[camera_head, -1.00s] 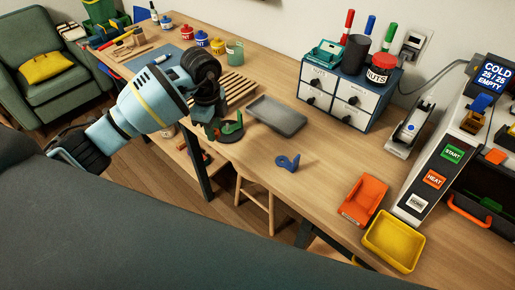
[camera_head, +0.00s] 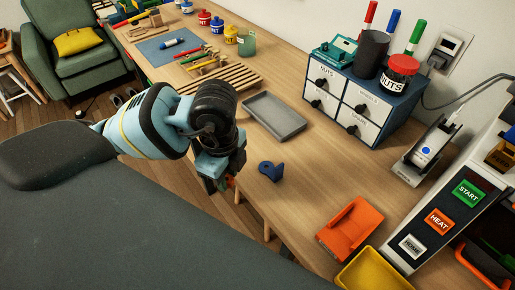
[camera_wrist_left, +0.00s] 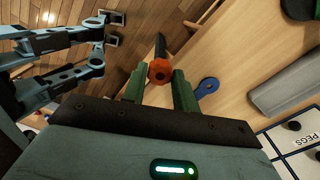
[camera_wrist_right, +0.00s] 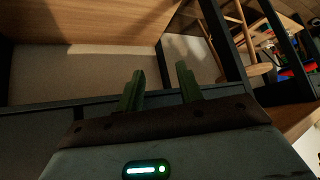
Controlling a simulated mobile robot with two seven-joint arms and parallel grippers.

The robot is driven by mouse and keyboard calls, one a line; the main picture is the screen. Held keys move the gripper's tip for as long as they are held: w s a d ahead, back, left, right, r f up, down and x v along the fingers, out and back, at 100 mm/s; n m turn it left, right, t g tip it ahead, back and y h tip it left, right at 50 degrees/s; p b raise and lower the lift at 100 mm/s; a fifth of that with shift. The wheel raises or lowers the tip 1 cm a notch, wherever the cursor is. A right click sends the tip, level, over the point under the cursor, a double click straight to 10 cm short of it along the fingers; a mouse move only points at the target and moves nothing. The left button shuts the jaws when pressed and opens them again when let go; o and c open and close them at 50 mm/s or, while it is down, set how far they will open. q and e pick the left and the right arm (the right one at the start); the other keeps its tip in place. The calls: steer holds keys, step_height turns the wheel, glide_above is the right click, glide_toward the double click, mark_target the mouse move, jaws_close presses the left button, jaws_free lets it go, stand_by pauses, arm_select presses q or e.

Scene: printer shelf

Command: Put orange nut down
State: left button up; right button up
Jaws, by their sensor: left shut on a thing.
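The orange nut (camera_wrist_left: 160,71) is a small ring with a dark hole. In the left wrist view it sits between the green fingertips of my left gripper (camera_wrist_left: 159,80), which is shut on it. In the head view my left gripper (camera_head: 224,182) hangs by the table's front edge, left of a blue hook-shaped piece (camera_head: 271,171); the nut cannot be made out there. The blue piece also shows in the left wrist view (camera_wrist_left: 207,87), right of the nut. My right gripper (camera_wrist_right: 160,88) is open and empty, and out of the head view.
A grey tray (camera_head: 274,117) lies behind the blue piece. A drawer cabinet (camera_head: 358,105) stands at the back. Bare tabletop (camera_head: 325,170) lies between them.

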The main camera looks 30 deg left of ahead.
arm_select(q)
steer(key=shift+s+d, duration=0.5)
steer(key=shift+s, duration=0.05)
steer(key=shift+w+a, duration=0.1)
steer(key=w+a, duration=0.1)
steer(key=w, duration=0.3)
steer(key=w+a+f, duration=0.1)
steer(key=w+a, duration=0.1)
steer(key=w, duration=0.2)
steer(key=w+a, duration=0.2)
steer(key=w, duration=0.3)
steer(key=shift+a+f+b, duration=0.2)
steer(key=shift+f+b, duration=0.05)
steer(key=shift+b, duration=0.1)
steer(key=shift+w+a, duration=0.15)
steer(key=shift+w, duration=0.25)
steer(key=shift+w, duration=0.1)
steer(key=shift+w+a, duration=0.15)
steer(key=shift+w, duration=0.1)
steer(key=shift+f, duration=1.8)
